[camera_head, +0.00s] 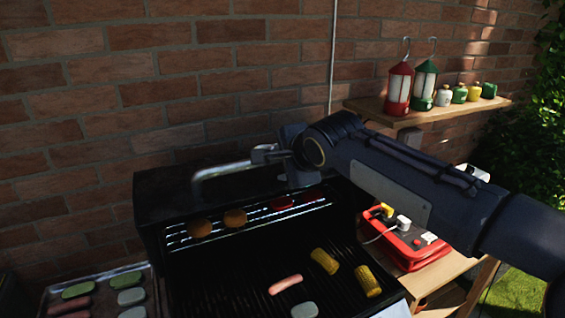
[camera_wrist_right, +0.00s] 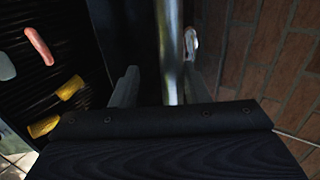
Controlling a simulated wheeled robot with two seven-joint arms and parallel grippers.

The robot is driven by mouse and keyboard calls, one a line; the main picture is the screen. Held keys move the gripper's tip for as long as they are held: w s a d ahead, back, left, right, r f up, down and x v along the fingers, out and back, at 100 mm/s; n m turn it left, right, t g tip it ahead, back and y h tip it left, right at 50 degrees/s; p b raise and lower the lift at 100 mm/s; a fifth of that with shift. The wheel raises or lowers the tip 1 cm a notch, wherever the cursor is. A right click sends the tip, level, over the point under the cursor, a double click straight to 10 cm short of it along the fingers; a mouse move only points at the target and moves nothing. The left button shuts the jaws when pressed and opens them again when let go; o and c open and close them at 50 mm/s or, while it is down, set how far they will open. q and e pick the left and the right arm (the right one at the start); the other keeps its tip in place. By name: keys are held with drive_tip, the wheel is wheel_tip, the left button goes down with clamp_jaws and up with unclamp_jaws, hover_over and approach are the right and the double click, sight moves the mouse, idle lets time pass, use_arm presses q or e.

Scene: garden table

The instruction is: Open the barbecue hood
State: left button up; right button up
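The barbecue hood (camera_head: 155,200) is black and stands raised at the back of the grill, with the cooking grate (camera_head: 235,285) exposed below it. Its metal handle bar (camera_head: 222,172) runs along the hood's upper edge. My right gripper (camera_head: 266,153) is at the right part of this handle. In the right wrist view, the handle bar (camera_wrist_right: 170,50) passes between the two spread fingers of my right gripper (camera_wrist_right: 160,82). A gap shows between the bar and the left finger; the right finger is close beside it, and contact cannot be told. My left gripper is not in view.
Burgers, a sausage (camera_head: 286,284) and corn (camera_head: 324,261) lie on the grill. A food tray (camera_head: 47,303) is at the left. A red case (camera_head: 408,252) sits on a wooden side table at right. A shelf (camera_head: 376,106) with lanterns and jars hangs on the brick wall behind.

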drive_tip(key=b+v, duration=0.2)
drive_tip(key=v, duration=0.5)
drive_tip(key=shift+s+r, duration=0.25)
drive_tip(key=shift+s, duration=0.05)
drive_tip(key=shift+d, duration=0.1)
drive_tip(key=shift+c, duration=0.3)
